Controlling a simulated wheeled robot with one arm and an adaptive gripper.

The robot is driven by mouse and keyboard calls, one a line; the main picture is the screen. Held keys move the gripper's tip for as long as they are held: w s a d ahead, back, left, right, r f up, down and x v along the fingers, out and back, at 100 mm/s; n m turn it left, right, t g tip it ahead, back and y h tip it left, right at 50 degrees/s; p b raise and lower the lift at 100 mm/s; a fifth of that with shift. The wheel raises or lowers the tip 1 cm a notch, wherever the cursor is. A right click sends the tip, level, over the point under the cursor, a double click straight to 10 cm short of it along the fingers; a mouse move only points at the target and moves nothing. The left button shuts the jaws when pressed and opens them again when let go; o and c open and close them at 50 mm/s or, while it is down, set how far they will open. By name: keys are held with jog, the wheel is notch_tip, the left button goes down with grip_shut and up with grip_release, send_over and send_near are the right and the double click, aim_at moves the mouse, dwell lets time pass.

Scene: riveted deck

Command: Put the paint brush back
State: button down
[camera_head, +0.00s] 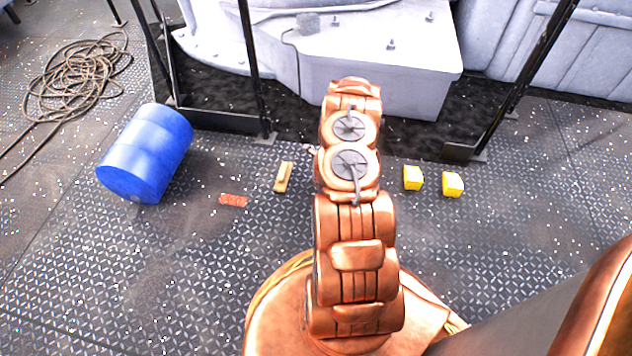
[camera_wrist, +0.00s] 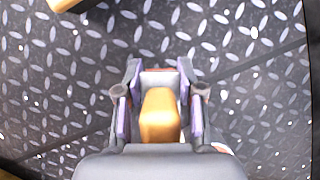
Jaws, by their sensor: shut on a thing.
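My gripper (camera_wrist: 159,78) shows in the wrist view, its two fingers closed on an orange-yellow piece (camera_wrist: 159,117). It looks like the handle of the paint brush, seen nearly end-on; its bristles are hidden. The gripper is over the patterned metal deck; its height above it is hard to judge. In the head view my arm hides the gripper and what it holds.
A wooden block-like thing (camera_head: 284,177) and a red piece (camera_head: 233,200) lie left of my arm. Two yellow blocks (camera_head: 412,178) (camera_head: 452,184) lie right. A blue drum (camera_head: 146,153) and coiled rope (camera_head: 80,78) are farther left. Dark posts (camera_head: 252,70) and grey machinery (camera_head: 380,75) stand behind.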

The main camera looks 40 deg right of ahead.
jog(key=shift+w+d, duration=0.1)
jog(key=shift+w, duration=0.05)
jog(key=shift+f+b, duration=1)
jog(key=shift+f, duration=0.75)
jog(key=c, duration=0.7)
grip_release()
jog(key=shift+f, duration=0.1)
